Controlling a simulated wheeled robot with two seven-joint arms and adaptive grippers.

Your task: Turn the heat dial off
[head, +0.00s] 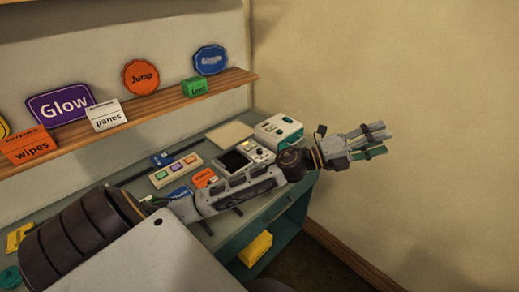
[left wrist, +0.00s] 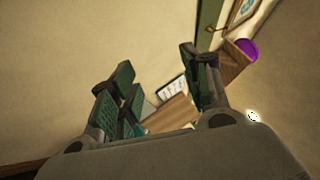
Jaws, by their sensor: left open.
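A white and teal device (head: 279,130) stands at the right end of the bench. A grey device with a dark screen and small controls (head: 246,157) stands left of it, partly hidden by my left arm. I cannot make out which control is the heat dial. My left gripper (head: 378,141) is open and empty, out in the air right of the bench and apart from both devices. Its spread fingers also show in the left wrist view (left wrist: 160,88), with no dial between them. My right gripper is not in view.
A wooden shelf (head: 150,114) with several word signs runs along the wall above the bench. A panel with coloured buttons (head: 176,170) and an orange tag (head: 204,178) lie on the bench. A yellow item (head: 255,248) sits on the lower shelf. A bare wall is at right.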

